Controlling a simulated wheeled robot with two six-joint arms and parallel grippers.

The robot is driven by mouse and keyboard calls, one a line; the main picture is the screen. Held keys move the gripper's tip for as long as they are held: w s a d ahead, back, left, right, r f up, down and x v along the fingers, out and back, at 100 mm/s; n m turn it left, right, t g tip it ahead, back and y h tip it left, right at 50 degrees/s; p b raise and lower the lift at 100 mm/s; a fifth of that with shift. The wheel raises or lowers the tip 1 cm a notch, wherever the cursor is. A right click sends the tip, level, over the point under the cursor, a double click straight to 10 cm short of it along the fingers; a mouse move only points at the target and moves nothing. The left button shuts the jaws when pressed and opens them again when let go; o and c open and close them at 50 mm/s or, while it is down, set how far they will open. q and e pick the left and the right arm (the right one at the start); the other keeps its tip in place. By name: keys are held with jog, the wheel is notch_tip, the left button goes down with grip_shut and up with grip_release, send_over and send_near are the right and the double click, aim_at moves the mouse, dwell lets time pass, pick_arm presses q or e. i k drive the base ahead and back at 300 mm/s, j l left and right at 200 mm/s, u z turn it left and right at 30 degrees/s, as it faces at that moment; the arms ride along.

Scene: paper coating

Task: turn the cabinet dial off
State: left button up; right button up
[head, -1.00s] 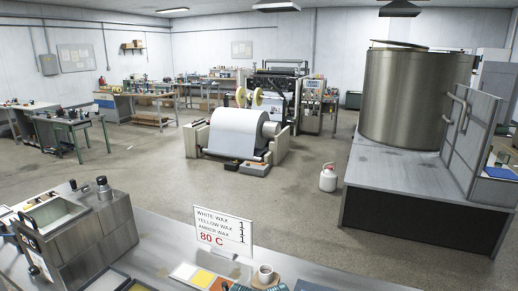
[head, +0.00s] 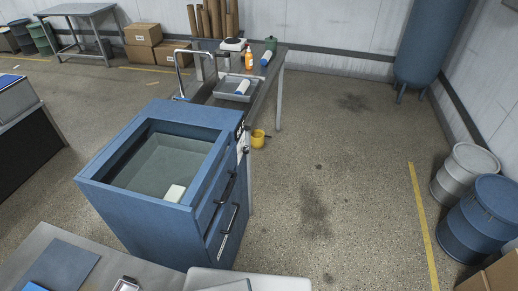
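A blue cabinet (head: 120,205) stands in the left middle of the head view. Its top holds a recessed basin with a small white block (head: 175,193) inside. Its right face shows black bar handles (head: 229,218) on drawers or doors. A small dark and white fitting (head: 240,130) sits near the top far corner of that face. It is too small and too steeply angled to tell whether it is the dial, or how it is set. Neither of my grippers is in view.
A metal table (head: 276,75) with a tray, bottles and a sink tap stands behind the cabinet. Drums (head: 485,215) stand at right. A worktop (head: 105,278) edges the bottom. Floor right of the cabinet is clear.

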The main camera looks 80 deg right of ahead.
aim_at(245, 151)
jog(key=z, duration=2.75)
